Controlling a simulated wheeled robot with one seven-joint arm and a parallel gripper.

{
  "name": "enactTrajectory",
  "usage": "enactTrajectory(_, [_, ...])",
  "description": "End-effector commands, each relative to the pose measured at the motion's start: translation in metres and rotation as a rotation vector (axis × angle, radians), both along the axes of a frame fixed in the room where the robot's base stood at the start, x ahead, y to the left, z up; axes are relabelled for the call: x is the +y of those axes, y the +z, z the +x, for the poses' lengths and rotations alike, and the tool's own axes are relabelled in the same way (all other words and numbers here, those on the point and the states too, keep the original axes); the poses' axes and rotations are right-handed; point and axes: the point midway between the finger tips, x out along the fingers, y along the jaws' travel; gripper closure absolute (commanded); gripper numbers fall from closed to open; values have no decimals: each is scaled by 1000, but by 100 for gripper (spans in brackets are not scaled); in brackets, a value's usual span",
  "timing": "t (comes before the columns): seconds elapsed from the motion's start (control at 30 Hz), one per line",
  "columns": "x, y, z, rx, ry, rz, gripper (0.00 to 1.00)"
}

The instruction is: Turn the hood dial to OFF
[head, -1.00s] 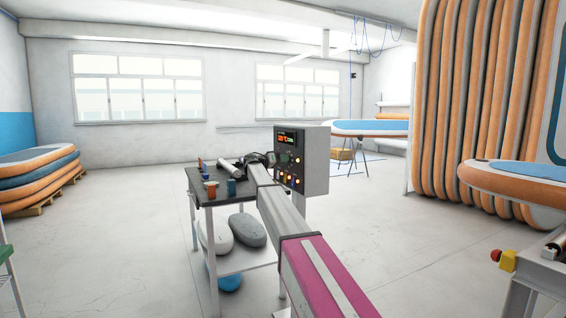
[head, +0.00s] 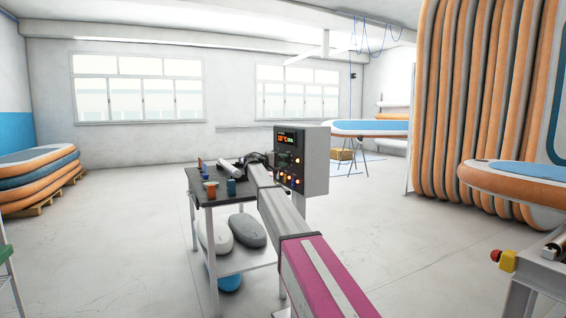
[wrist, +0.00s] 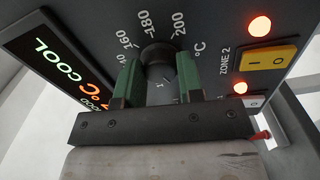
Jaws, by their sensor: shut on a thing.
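The dial (wrist: 157,55) is a dark round knob on a grey panel. Numbers 160, 180 and 200 with °C curve around it in the wrist view. My gripper (wrist: 157,76) has green fingers on either side of the knob and is shut on it. The knob's lower part and pointer are hard to make out, and no OFF mark is visible. In the head view my gripper (head: 268,160) is at the left side of the control box (head: 315,163), largely hidden by my arm.
A lit display (wrist: 60,75) on the panel shows COOL. A yellow rocker switch (wrist: 267,60) labelled ZONE 2 sits right of the dial, with an orange lamp (wrist: 259,26) above it. A dark-topped cart (head: 208,200) holding small items stands beside the box.

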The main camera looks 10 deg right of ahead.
Motion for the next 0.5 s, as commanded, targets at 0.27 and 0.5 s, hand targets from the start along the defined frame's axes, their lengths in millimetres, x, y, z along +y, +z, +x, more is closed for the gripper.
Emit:
enactTrajectory(0.27, [1,0,0,173,1,-55,89])
enactTrajectory(0.5, [1,0,0,255,1,-82,89])
